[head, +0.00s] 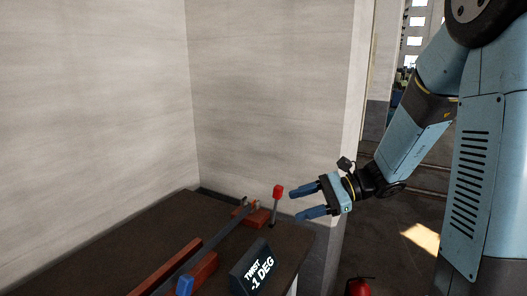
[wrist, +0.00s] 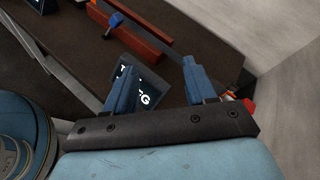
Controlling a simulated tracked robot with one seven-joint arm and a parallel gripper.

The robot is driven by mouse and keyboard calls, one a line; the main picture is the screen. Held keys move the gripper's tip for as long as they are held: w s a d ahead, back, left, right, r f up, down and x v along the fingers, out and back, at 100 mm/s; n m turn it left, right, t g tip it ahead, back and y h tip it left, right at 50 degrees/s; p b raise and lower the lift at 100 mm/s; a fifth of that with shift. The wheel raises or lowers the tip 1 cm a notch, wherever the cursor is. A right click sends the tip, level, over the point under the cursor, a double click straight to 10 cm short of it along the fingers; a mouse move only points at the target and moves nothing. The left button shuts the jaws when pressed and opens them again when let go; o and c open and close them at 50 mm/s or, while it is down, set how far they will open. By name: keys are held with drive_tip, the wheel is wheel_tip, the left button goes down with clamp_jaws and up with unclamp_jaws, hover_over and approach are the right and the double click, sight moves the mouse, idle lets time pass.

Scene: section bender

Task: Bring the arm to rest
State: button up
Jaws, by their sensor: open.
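My arm (head: 410,145) reaches down from the upper right in the head view, bent, with its forearm sloping down to the left. My gripper (head: 294,203) is open, with its blue fingers pointing left and nothing visible between them. It hangs near the right end of the dark bench, close to the red-tipped lever (head: 277,200); the exact gap cannot be told. In the wrist view my gripper (wrist: 157,66) shows two spread fingers, one partly covering the dark sign. The red lever tip (wrist: 249,106) shows beside the right finger.
The dark bench (head: 130,228) carries a long metal bar (head: 215,243), red blocks (head: 200,268), a blue-tipped part (head: 185,285) and a sign (head: 253,270) reading "TWIST" and what looks like "-1 DEG". Pale walls (head: 270,90) stand behind. A red extinguisher (head: 359,287) stands below right.

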drive_tip(key=s+d+r+n+h, duration=0.35)
drive_tip(key=s+n+h, duration=0.4)
drive_tip(key=s, duration=0.25)
drive_tip(key=s+d+r+n+t+h, duration=0.4)
drive_tip(key=s+d+r+t+h, duration=0.1)
drive_tip(key=d, duration=0.5)
drive_tip(key=shift+r+n+t+h, duration=0.35)
drive_tip(key=shift+r+t+h, duration=0.15)
drive_tip(key=shift+h, duration=0.35)
drive_tip(key=shift+a, duration=0.1)
